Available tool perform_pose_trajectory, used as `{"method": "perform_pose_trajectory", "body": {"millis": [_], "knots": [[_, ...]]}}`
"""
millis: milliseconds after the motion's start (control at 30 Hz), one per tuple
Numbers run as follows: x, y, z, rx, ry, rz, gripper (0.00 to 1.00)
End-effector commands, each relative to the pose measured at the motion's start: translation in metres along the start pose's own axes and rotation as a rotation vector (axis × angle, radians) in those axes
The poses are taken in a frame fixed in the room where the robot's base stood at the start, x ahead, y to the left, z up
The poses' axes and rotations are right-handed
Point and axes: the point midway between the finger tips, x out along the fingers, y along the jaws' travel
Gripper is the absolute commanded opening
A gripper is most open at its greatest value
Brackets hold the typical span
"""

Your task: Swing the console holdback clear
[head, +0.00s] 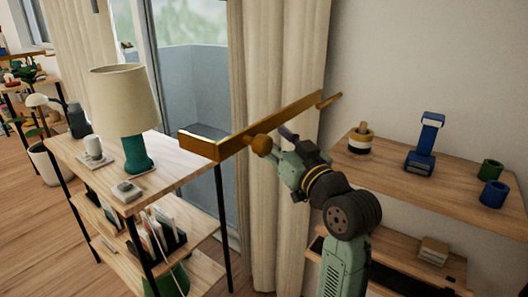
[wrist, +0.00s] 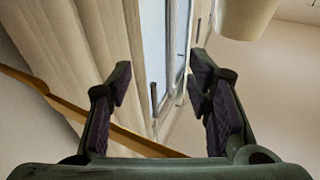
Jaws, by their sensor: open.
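The console holdback is a long brass-coloured bar (head: 285,115) with a round knob (head: 262,145). It slants across the front of the curtain, its broad flat end at left over the wooden console shelf. My gripper (head: 286,135) is beside the bar, just right of the knob, and is partly hidden by the bar and my wrist. In the wrist view my gripper (wrist: 160,72) is open, with nothing between the fingertips. The bar (wrist: 35,82) runs from the left edge, behind the left finger, to low between the fingers. I cannot tell whether they touch.
The console shelf (head: 185,160) at left carries a lamp (head: 125,100), a white mug (head: 92,147) and a small box. A cream curtain (head: 270,200) hangs behind the bar. A wall shelf (head: 390,175) at right holds a blue stand (head: 427,145) and several cups.

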Motion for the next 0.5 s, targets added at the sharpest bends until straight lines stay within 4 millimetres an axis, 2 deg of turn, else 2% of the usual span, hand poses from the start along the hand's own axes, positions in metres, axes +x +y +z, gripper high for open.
{"method": "perform_pose_trajectory", "body": {"millis": [33, 100, 133, 300, 500], "knots": [[-0.022, 0.019, -0.002, -0.006, -0.019, 0.001, 0.46], [-0.049, 0.032, -0.007, -0.011, -0.046, -0.027, 0.46], [-0.06, 0.032, -0.014, -0.019, -0.051, -0.053, 0.46], [-0.118, 0.005, -0.056, -0.084, -0.067, -0.242, 0.46], [-0.178, -0.029, -0.082, -0.133, -0.107, -0.414, 0.46]]}}
